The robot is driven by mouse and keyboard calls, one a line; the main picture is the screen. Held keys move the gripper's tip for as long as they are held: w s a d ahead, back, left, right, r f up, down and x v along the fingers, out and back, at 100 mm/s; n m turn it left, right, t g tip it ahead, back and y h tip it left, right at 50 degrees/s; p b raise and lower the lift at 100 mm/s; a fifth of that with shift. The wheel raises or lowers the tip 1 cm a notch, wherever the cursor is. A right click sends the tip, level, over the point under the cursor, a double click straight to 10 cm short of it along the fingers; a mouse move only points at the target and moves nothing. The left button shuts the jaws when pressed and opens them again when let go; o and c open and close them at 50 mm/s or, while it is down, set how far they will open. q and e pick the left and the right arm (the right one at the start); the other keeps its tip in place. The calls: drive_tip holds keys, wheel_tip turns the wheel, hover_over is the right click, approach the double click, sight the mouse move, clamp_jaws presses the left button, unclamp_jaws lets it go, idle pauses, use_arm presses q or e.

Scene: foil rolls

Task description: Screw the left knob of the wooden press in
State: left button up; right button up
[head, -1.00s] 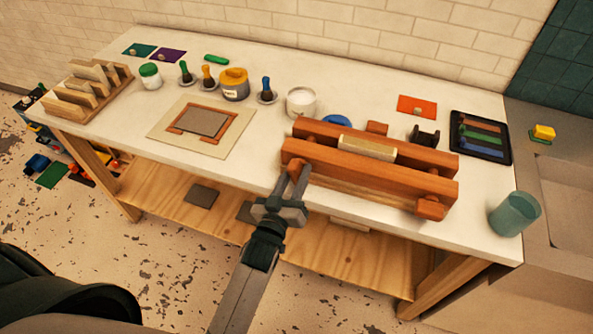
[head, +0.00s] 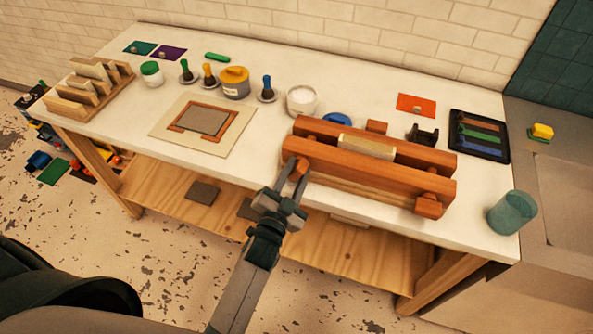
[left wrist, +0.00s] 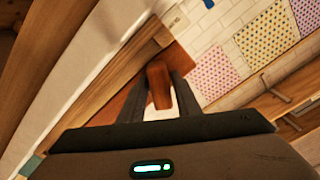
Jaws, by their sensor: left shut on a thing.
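The wooden press (head: 370,172) stands at the front right of the white table, with two long reddish-brown beams and a pale block (head: 366,147) between them. Its left knob (head: 301,165) is at the left end of the front beam. My left gripper (head: 297,178) is shut on this knob, reaching up from the front of the table. In the left wrist view the knob (left wrist: 159,86) sits between the two dark fingers. The press's right knob (head: 429,206) sticks out at the right end of the front beam. My right gripper is not in view.
A glass (head: 512,213) stands at the table's right front corner. A dark tray (head: 480,136) with coloured strips is behind it. A white jar (head: 301,101) and a blue lid (head: 338,120) are behind the press. A framed board (head: 203,122) lies left, with bare tabletop between.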

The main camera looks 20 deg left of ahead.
use_arm(q)
drive_tip(key=m, duration=0.4)
drive_tip(key=shift+s+f+m, duration=0.1)
drive_tip(key=shift+f+m, duration=0.15)
drive_tip(key=shift+m, duration=2.05)
drive_tip(key=shift+d, duration=0.1)
drive_tip(key=o, duration=0.8)
drive_tip(key=shift+o, duration=0.2)
drive_tip(key=shift+r, duration=0.15)
drive_tip(key=shift+s, duration=0.1)
